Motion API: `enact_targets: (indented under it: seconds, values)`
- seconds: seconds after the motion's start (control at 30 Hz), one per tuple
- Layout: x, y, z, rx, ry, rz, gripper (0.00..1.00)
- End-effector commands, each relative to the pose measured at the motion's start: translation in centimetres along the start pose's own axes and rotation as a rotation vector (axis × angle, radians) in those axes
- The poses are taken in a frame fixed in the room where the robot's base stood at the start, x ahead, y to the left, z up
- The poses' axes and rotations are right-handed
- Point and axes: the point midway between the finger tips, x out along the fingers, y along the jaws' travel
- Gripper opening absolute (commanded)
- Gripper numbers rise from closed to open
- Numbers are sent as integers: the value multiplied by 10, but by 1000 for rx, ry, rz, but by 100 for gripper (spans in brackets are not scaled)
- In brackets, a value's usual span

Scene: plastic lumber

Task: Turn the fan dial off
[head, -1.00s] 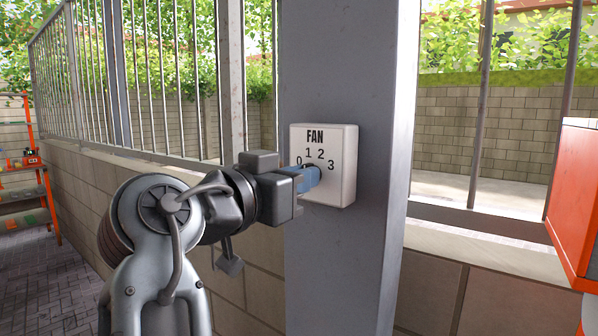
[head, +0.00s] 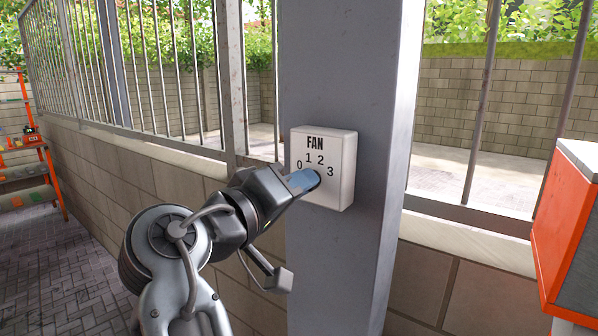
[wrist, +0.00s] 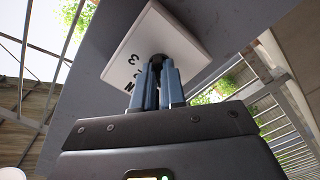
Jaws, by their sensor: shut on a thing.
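The white fan control box (head: 338,150) is fixed to a grey post, marked FAN with 0, 1, 2 and 3 around its dial. My gripper (head: 308,180) is at the front of the box, its blue fingers against the dial area, shut on the dial. In the wrist view, the blue fingers of my gripper (wrist: 157,82) point at the face of the box (wrist: 160,35), and its lettering appears tilted. The fingers hide the dial, so I cannot read which number it points to.
The grey post (head: 345,60) rises behind the box. A low block wall with metal railings (head: 170,80) runs to the left. An orange shelf (head: 22,160) is at the far left.

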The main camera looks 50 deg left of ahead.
Motion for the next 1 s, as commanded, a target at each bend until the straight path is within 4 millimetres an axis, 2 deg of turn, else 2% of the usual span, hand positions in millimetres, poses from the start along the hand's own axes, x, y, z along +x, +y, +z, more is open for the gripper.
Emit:
enact_targets:
  seconds: [0.4, 0.9, 0.93, 1.0]
  values:
    - [-1, -1, -1, -169, 1, -1, 0]
    - [-1, -2, 0, -188, 2, -2, 0]
    - [-1, -2, 0, -188, 2, -2, 12]
    - [-1, -2, 0, -188, 2, -2, 18]
